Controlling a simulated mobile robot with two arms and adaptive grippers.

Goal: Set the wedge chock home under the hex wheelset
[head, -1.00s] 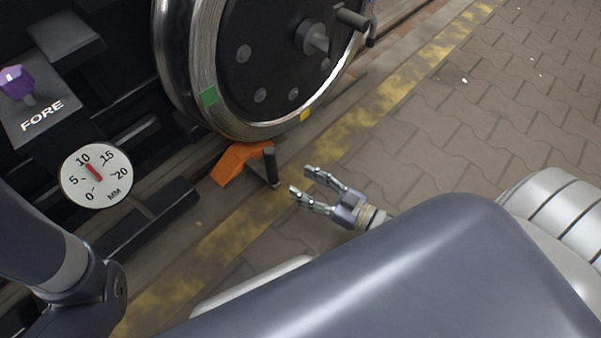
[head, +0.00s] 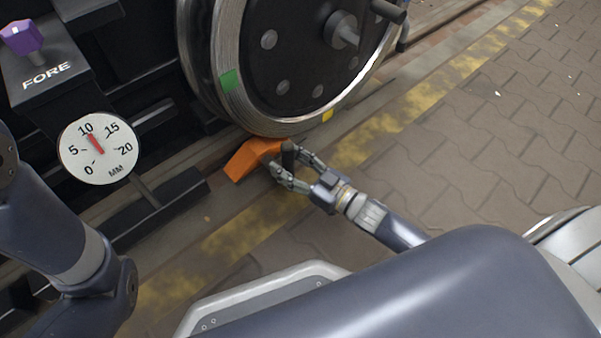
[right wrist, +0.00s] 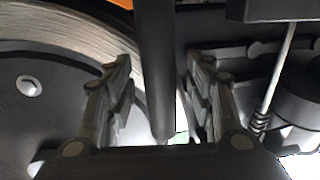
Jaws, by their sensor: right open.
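The orange wedge chock (head: 248,160) lies at the foot of the wheelset's wheel (head: 290,60), near the rail. I cannot tell whether it touches the tread. Its dark upright handle (head: 288,155) stands at its right end. My right gripper (head: 287,166) is open, with its fingers on either side of the handle. In the right wrist view the handle (right wrist: 157,70) stands between the two spread fingers, with visible gaps. A sliver of the orange chock (right wrist: 125,3) shows at the top edge there. My left arm shows at the left, but its gripper is out of view.
A round MM dial (head: 97,148) has its red needle near 10. A purple knob (head: 21,37) stands on a box marked FORE (head: 46,77). The wheel bears green and yellow marks.

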